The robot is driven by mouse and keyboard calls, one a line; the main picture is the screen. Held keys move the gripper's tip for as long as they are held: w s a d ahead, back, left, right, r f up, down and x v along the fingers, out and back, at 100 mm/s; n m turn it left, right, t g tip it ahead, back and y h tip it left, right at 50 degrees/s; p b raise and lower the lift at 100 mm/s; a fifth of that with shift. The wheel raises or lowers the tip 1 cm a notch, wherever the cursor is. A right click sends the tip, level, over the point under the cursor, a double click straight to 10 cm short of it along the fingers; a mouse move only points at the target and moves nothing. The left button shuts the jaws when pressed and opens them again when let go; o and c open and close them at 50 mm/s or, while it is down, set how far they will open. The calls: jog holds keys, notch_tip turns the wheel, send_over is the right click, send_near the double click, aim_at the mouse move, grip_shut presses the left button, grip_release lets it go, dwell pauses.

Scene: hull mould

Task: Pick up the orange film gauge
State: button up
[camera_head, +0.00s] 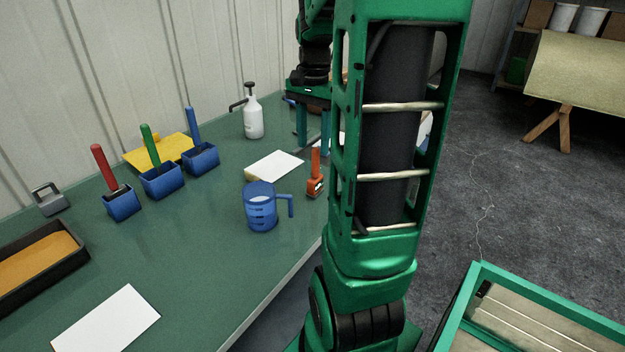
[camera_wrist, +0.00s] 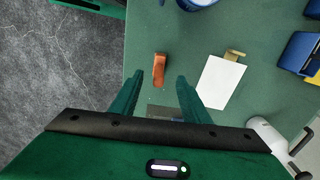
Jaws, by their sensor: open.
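The orange film gauge (camera_head: 315,185) stands on the green bench near its right edge, just right of the blue measuring jug (camera_head: 260,208). It has a small block base and an upright orange handle. My gripper (camera_head: 312,146) is open and empty, pointing down over the bench, farther back than the gauge. In the wrist view, the gauge (camera_wrist: 160,68) shows between and beyond the fingertips of my gripper (camera_wrist: 160,76). No contact is visible. My arm stands close to the right of the gauge in the head view.
A white sheet (camera_head: 274,165) lies beside the gauge. A pump bottle (camera_head: 252,115) stands behind it. Blue holders (camera_head: 160,182) with coloured handles, a yellow sheet (camera_head: 150,152) and a dark tray (camera_head: 75,272) are to the left.

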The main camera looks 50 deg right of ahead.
aim_at(315, 172)
jog(key=shift+w+d+f, duration=0.15)
jog(key=shift+d+f, duration=0.15)
jog(key=f, duration=1)
jog(key=shift+d+f, duration=0.1)
jog(key=shift+d, duration=0.1)
grip_shut()
